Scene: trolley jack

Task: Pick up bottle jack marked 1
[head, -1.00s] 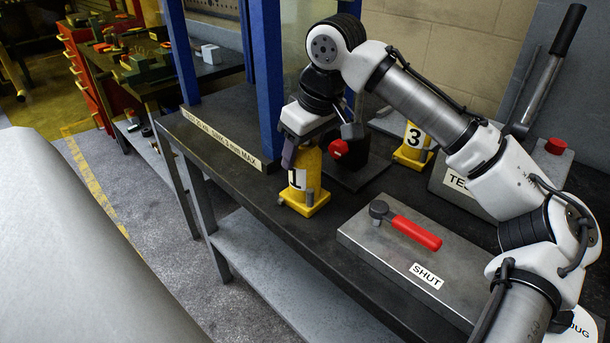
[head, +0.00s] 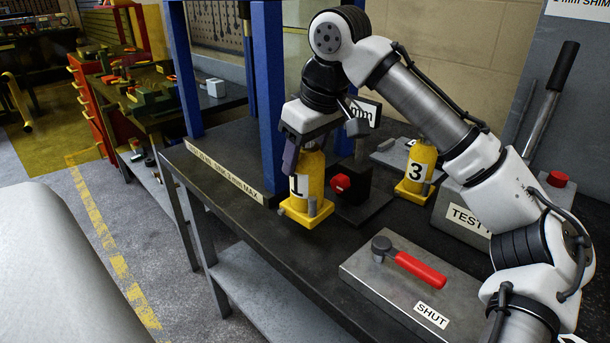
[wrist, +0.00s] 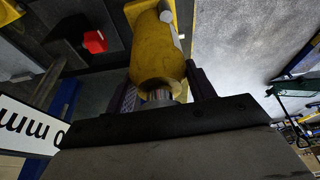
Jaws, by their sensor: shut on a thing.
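The yellow bottle jack marked 1 (head: 313,182) is upright in my gripper (head: 303,160), at the front left of the dark bench in the head view. My gripper points down, with its dark fingers on either side of the jack's upper body. The jack's base appears raised off the bench top. In the wrist view the yellow body (wrist: 158,50) sits between the two fingers (wrist: 160,85). The jack's top is partly hidden by the gripper in the head view.
Blue posts (head: 268,100) of a stand rise just behind and left. A dark block with a red knob (head: 340,183) stands close right. A grey box labelled SHUT (head: 375,285) with a red handle lies in front right.

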